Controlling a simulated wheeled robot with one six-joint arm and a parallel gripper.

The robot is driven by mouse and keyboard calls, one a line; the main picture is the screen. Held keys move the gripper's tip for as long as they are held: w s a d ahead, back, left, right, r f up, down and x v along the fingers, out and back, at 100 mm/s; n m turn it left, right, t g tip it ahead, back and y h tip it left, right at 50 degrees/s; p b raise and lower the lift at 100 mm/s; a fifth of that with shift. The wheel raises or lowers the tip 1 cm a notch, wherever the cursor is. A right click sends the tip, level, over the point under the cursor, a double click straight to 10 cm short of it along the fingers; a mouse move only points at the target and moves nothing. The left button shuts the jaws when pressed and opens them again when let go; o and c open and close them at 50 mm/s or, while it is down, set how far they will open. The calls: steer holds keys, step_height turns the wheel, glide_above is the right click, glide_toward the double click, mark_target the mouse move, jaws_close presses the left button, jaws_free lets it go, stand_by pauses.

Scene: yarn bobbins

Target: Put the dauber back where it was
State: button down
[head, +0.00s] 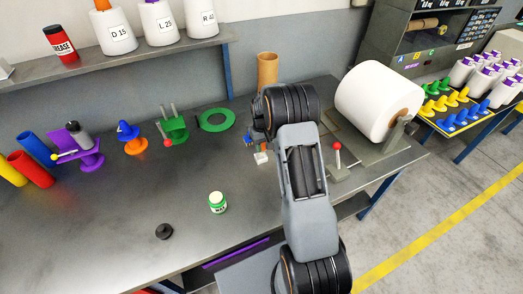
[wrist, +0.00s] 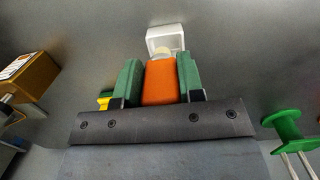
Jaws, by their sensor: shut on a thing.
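My gripper (wrist: 159,70) is shut on the dauber, its two green pads on either side of the orange body (wrist: 160,88). The dauber's pale rounded tip points away from my wrist. A white square-rimmed holder (wrist: 166,34) is just beyond the tip in the wrist view; I cannot tell whether the tip is inside it. In the head view a small white piece (head: 261,158) shows beside my arm, which hides most of my gripper. The green and white wax jar (head: 217,202) stands on the bench, with a black cap (head: 164,231) lying apart from it.
A large white roll (head: 375,105) with a red-knobbed lever (head: 337,155) stands right of my arm. A green stand (head: 174,128), a green ring (head: 216,120) and a cardboard tube (head: 267,70) are behind. The bench's front left is mostly clear.

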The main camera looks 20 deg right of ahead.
steer(key=shift+w+a+f, duration=0.15)
steer(key=shift+w+f, duration=0.05)
steer(key=shift+f, duration=0.15)
steer(key=shift+w+a+f+p, duration=0.15)
steer(key=shift+f+p, duration=0.6)
steer(key=shift+f, duration=0.95)
steer(key=shift+f, duration=0.1)
steer(key=c, duration=0.7)
jaws_free()
steer(key=shift+c, duration=0.2)
